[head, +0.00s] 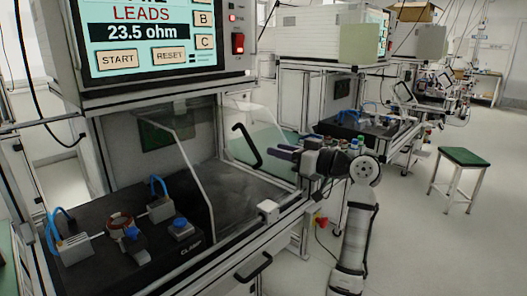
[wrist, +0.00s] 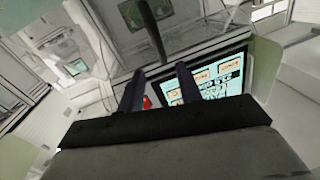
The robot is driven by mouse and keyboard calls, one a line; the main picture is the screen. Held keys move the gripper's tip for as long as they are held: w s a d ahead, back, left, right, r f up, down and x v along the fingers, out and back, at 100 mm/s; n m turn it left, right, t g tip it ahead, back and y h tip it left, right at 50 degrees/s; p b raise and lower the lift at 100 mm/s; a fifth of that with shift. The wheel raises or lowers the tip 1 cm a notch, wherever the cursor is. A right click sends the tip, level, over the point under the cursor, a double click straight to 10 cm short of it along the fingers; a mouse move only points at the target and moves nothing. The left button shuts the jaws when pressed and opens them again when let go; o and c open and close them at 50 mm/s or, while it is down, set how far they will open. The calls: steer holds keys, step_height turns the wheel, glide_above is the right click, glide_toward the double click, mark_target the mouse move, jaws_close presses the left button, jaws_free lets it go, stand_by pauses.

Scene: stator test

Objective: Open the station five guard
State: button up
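A clear guard with pale edges (head: 197,178) stands over the bench of the near station in the head view. No station number is readable. Its black bar handle (head: 246,146) slants across the clear panel. My gripper (head: 279,152) is just right of the handle, with its fingers pointing left towards it. In the wrist view my two fingers (wrist: 160,78) are apart with nothing between them. The dark handle (wrist: 152,28) shows beyond the fingertips, in line with the gap. I cannot tell whether anything touches. The guard's exact angle is unclear through the clear panel.
A tester with a lit screen (head: 152,35) hangs above the bench, with a red switch (head: 238,43) at its side. A black fixture plate (head: 150,262) holds clamps and a copper-coloured ring. A red button (head: 321,221) is below my arm. A green-topped stool (head: 463,157) stands right on open floor.

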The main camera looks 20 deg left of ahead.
steer(key=v, duration=0.3)
steer(key=shift+s+d, duration=0.1)
steer(key=shift+d, duration=0.2)
